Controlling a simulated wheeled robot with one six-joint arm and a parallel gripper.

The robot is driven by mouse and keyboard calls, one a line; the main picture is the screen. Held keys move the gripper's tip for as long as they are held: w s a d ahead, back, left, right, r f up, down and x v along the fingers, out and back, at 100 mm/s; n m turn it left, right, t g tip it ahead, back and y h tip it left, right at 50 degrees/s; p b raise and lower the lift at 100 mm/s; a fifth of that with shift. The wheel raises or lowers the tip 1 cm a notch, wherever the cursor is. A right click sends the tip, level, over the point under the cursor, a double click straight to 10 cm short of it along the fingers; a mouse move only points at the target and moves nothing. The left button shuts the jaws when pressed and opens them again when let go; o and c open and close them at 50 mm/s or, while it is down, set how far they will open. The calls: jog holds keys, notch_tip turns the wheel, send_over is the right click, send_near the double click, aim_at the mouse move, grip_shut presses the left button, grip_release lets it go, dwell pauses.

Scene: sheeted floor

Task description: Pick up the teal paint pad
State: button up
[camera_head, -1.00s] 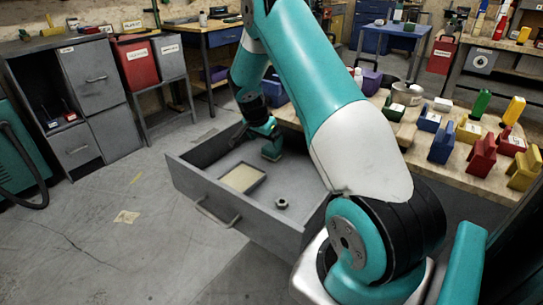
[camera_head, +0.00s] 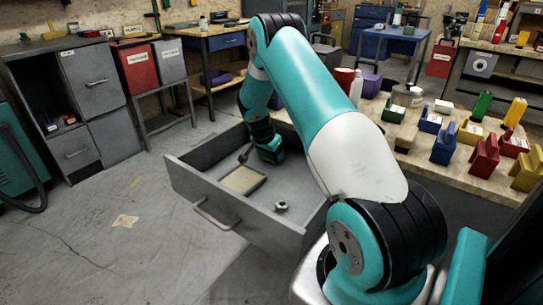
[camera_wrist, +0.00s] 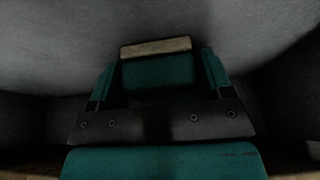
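The teal paint pad (camera_wrist: 157,67) shows in the wrist view as a dark teal block with a beige strip (camera_wrist: 156,47) at its far edge. It lies between the two teal fingers of my gripper (camera_wrist: 160,75). The fingers are spread wide, one at each side of the pad; a narrow gap shows on the right, and contact on the left is unclear. In the head view my gripper (camera_head: 268,150) is low inside the open grey drawer (camera_head: 230,222), near its back, and hides most of the pad there.
A beige-filled tray (camera_head: 243,180) and a metal nut (camera_head: 281,206) lie on the drawer floor in front of my gripper. The drawer walls stand close around. A wooden bench (camera_head: 410,160) with coloured blocks is to the right.

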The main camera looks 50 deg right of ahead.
jog(key=c, duration=0.5)
notch_tip(320, 180, up, 20)
jog(key=p, duration=0.3)
dwell(0.3)
jog(key=shift+o, duration=1)
jog(key=shift+c, duration=0.7)
